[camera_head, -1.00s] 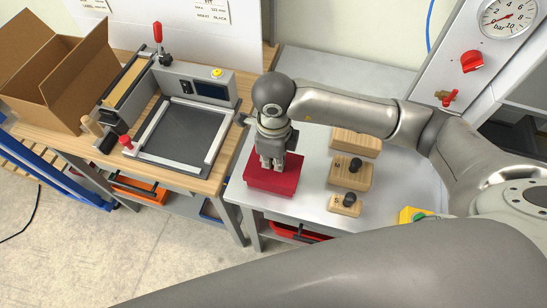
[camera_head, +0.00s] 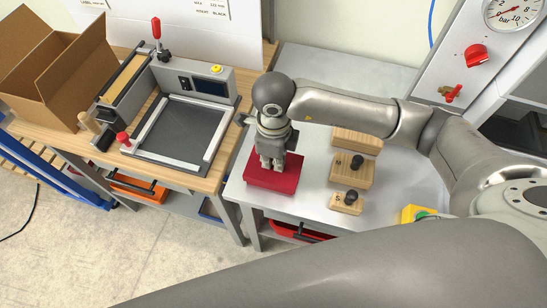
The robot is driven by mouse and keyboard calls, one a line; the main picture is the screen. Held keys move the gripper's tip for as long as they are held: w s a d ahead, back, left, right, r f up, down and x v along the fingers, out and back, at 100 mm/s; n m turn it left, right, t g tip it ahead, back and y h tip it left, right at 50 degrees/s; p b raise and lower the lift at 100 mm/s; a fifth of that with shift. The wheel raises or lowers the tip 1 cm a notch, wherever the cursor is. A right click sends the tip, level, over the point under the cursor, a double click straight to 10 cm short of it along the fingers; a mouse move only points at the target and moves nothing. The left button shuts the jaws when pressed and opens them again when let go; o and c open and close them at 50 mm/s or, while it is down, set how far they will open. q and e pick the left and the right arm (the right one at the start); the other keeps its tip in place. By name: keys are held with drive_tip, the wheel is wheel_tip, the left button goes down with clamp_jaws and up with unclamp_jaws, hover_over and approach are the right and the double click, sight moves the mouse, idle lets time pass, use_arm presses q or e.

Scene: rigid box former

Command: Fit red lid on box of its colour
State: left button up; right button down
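A red rectangular piece (camera_head: 270,180) lies on the light grey bench, near its front left corner. I cannot tell whether it is the lid, the box, or one on the other. My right gripper (camera_head: 271,165) points down over its middle, with the fingertips at or just above its top. The gripper hides part of the red piece, and whether the fingers are open or shut on something is unclear. My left gripper is out of view.
Wooden blocks with dark knobs (camera_head: 352,172) stand right of the red piece. A wooden bench (camera_head: 200,185) on the left holds a framed grey plate (camera_head: 180,130) and an open cardboard box (camera_head: 60,75). A yellow switch box (camera_head: 413,214) sits at the right.

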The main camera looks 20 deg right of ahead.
drive_tip(key=shift+f, duration=0.2)
idle(0.5)
drive_tip(key=c, duration=1.6)
unclamp_jaws()
drive_tip(key=shift+o, duration=0.2)
drive_tip(key=shift+r, duration=0.1)
wheel_tip(320, 180, up, 12)
